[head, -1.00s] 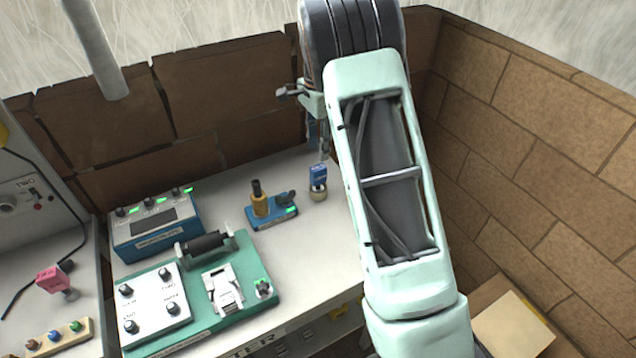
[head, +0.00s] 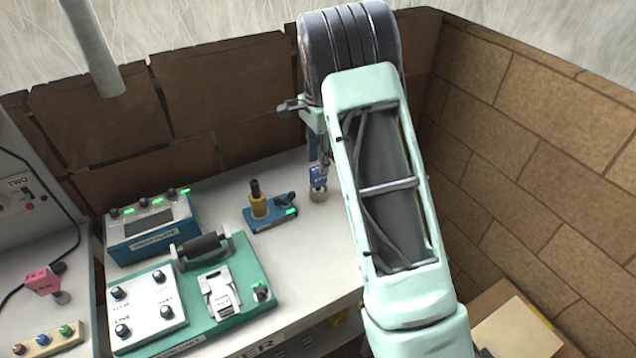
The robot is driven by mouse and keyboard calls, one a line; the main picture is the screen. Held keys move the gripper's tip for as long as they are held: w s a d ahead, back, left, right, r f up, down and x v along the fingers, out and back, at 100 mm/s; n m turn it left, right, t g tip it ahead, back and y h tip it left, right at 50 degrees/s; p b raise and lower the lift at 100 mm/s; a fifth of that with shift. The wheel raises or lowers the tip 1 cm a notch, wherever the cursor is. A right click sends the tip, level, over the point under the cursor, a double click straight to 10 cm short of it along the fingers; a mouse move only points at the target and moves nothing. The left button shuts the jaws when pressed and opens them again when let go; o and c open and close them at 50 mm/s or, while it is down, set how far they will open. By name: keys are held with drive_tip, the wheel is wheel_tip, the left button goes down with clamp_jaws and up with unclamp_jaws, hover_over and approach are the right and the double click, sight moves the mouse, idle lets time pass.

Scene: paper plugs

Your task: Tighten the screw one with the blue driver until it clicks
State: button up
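A small blue item (head: 318,176), which looks like the blue driver, stands upright in a round tan holder (head: 318,195) on the grey bench. My gripper (head: 318,160) hangs from above with its fingers at the top of the blue item. Its fingers are small and partly hidden by my arm, so I cannot tell whether they grip it. A white panel (head: 147,308) on a green board (head: 238,262) carries several dark screw-like knobs, including one at its upper left (head: 118,292). The panel's labels are too small to read, so I cannot tell which is screw one.
A blue box with green lights (head: 152,240) stands behind the board. A blue stand with a yellow-brown post (head: 260,205) is left of the holder. A dark roller (head: 203,246) and a white latch (head: 220,293) sit on the board. Brick walls (head: 530,150) close the back and right.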

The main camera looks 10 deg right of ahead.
drive_tip(key=shift+f+b, duration=0.7)
drive_tip(key=shift+f, duration=0.85)
clamp_jaws()
drive_tip(key=shift+r, duration=0.15)
drive_tip(key=shift+r+p, duration=2.45)
drive_tip(key=shift+r, duration=1)
